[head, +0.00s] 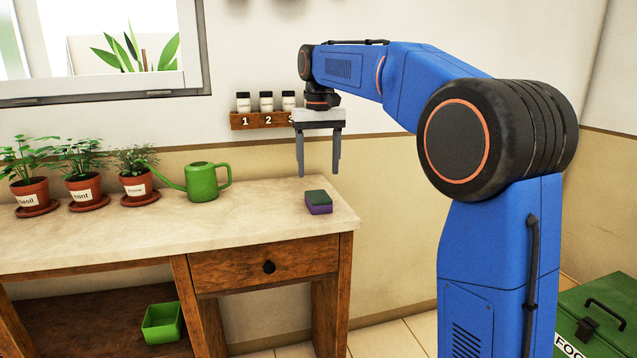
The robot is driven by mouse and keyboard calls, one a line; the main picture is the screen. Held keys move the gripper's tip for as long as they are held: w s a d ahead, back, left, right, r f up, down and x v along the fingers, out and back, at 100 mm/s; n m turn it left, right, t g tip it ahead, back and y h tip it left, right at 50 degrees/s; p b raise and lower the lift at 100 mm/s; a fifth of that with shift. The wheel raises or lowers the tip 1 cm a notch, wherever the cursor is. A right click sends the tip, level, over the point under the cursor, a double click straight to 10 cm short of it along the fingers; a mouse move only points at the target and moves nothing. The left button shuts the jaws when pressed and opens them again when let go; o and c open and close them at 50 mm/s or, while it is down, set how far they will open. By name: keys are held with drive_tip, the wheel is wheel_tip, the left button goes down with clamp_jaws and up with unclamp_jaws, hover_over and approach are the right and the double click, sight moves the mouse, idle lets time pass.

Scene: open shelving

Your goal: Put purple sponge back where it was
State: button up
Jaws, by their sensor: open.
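The purple sponge (319,207) has a dark green top and lies on the counter near its right end. My gripper (318,175) is open and empty, pointing down above the sponge, with its fingertips a little higher than the sponge in the picture. No contact between the fingers and the sponge shows.
A green watering can (203,182) and several potted herbs (135,187) stand left on the counter (240,220). A small rack (252,120) with numbered jars hangs behind my gripper. A green bin (162,323) sits on the lower shelf. A green box (598,320) is at lower right.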

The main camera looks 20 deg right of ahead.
drive_tip(key=shift+r, duration=1.5)
drive_tip(key=s+d+f+t, duration=0.1)
drive_tip(key=s+d+f, duration=0.15)
drive_tip(key=s, duration=0.75)
drive_tip(key=s+d+f+t, duration=0.15)
drive_tip(key=s+f, duration=0.25)
drive_tip(key=s, duration=0.5)
drive_tip(key=s+d+f+t, duration=0.2)
drive_tip(key=s+d+f, duration=0.1)
drive_tip(key=s+f, duration=1.6)
drive_tip(key=shift+s, duration=0.45)
